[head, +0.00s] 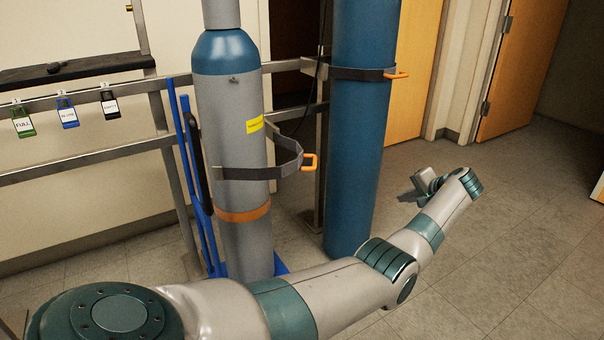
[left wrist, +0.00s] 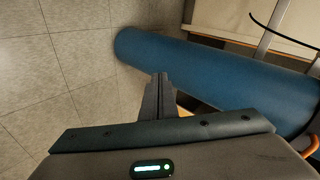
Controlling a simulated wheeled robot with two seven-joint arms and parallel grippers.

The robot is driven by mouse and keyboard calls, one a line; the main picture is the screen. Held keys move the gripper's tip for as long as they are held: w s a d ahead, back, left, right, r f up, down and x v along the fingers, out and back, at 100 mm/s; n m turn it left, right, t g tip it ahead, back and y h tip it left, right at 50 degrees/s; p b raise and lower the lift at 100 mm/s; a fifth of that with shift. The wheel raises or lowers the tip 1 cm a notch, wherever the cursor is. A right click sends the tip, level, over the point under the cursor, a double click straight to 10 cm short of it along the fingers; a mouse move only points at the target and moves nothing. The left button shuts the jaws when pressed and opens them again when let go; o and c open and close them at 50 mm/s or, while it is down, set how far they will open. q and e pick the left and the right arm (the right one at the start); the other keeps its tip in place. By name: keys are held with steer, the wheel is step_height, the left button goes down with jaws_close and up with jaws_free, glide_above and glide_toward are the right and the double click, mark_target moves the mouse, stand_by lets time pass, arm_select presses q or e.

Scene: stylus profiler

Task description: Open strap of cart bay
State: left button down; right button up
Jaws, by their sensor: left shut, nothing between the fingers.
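A grey gas cylinder (head: 232,120) with a blue shoulder stands on a blue cart (head: 197,190). A dark strap (head: 250,173) runs across its front and bows out to the right, ending at an orange buckle handle (head: 310,162). I cannot tell if this buckle is fastened. My left gripper (head: 404,196) is shut and empty, right of the blue cylinder and well apart from the cart's strap. In the left wrist view its shut fingers (left wrist: 158,90) point toward the blue cylinder (left wrist: 215,78). My right gripper is out of view.
The tall blue cylinder (head: 357,130) stands behind, held by a second strap (head: 355,74) with an orange handle (head: 397,74). Floor at right (head: 520,230) is clear.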

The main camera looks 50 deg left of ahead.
arm_select(q)
steer(key=w+d+r+m+t+h, duration=0.1)
steer(key=w+d+r+t+h, duration=0.1)
steer(key=w+d+t+h, duration=0.45)
steer(key=w+d+r+t+h, duration=0.2)
steer(key=w+d+t, duration=0.2)
steer(key=d, duration=0.6)
steer(key=s+a+r+n+t+y+p, duration=0.1)
steer(key=s+r+n+t, duration=0.25)
steer(key=r, duration=0.35)
steer(key=s+a+r+n+t, duration=0.2)
steer(key=s+r+n+t, duration=0.15)
steer(key=r, duration=0.35)
steer(key=s+a+r+n+g+y, duration=0.4)
steer(key=s+a+n+y, duration=1)
steer(key=n+y, duration=0.15)
steer(key=s+a+f+n+g, duration=0.5)
steer(key=s+f+n+g, duration=0.1)
steer(key=s, duration=0.2)
steer(key=s+a+f+n+g+p, duration=0.1)
steer(key=s+a+f+n+g, duration=0.4)
steer(key=s, duration=0.4)
steer(key=shift+s+f+n+g, duration=0.25)
steer(key=shift+f+n+g, duration=0.5)
steer(key=shift+f, duration=0.1)
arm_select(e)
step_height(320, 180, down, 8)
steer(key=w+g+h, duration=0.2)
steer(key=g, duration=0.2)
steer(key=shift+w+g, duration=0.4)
